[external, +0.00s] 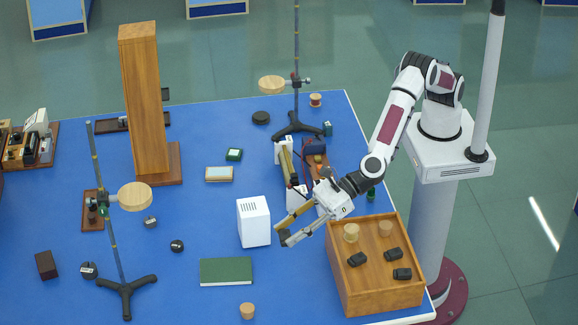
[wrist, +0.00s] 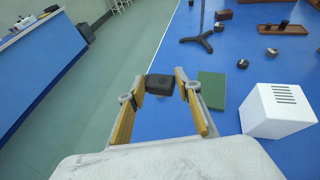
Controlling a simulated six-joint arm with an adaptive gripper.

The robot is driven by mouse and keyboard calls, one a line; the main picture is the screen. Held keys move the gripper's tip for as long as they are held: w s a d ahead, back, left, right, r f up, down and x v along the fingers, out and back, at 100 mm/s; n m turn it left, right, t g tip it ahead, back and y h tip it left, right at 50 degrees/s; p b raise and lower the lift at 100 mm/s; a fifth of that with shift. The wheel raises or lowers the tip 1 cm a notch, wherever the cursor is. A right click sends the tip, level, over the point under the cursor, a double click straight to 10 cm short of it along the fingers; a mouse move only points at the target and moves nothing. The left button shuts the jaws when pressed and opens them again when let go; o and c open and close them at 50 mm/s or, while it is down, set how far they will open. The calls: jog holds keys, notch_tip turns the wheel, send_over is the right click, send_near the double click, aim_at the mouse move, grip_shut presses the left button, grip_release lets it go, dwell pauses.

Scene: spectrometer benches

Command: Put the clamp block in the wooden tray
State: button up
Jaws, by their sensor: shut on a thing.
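My gripper (wrist: 160,88) is shut on a small black block, which I take to be the clamp block (wrist: 160,84), held between its fingertips in the wrist view. In the external view my gripper (external: 283,234) is above the blue table, just right of the white box and left of the tray. The wooden tray (external: 385,301) stands at the table's front right corner. Several black blocks (external: 402,273) and two round wooden pieces (external: 351,233) lie in it.
A white vented box (external: 253,222) stands close to my gripper and also shows in the wrist view (wrist: 277,110). A green book (external: 226,271) lies in front of it. Behind my gripper are a black tripod stand (external: 297,125) and some apparatus. A tall wooden column (external: 147,100) stands farther left.

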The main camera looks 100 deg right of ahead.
jog(key=s+a+n+g+y, duration=0.1)
jog(key=s+a+n+y, duration=0.3)
jog(key=s, duration=0.6)
jog(key=g, duration=0.2)
send_over(370, 279)
jog(key=shift+f+n+y, duration=0.4)
jog(key=shift+f, duration=0.3)
jog(key=shift+f, duration=0.1)
jog(key=shift+w+f, duration=0.1)
jog(key=shift+f, duration=2.9)
jog(key=shift+f, duration=0.1)
jog(key=shift+f, duration=1.8)
jog(key=shift+f, duration=0.15)
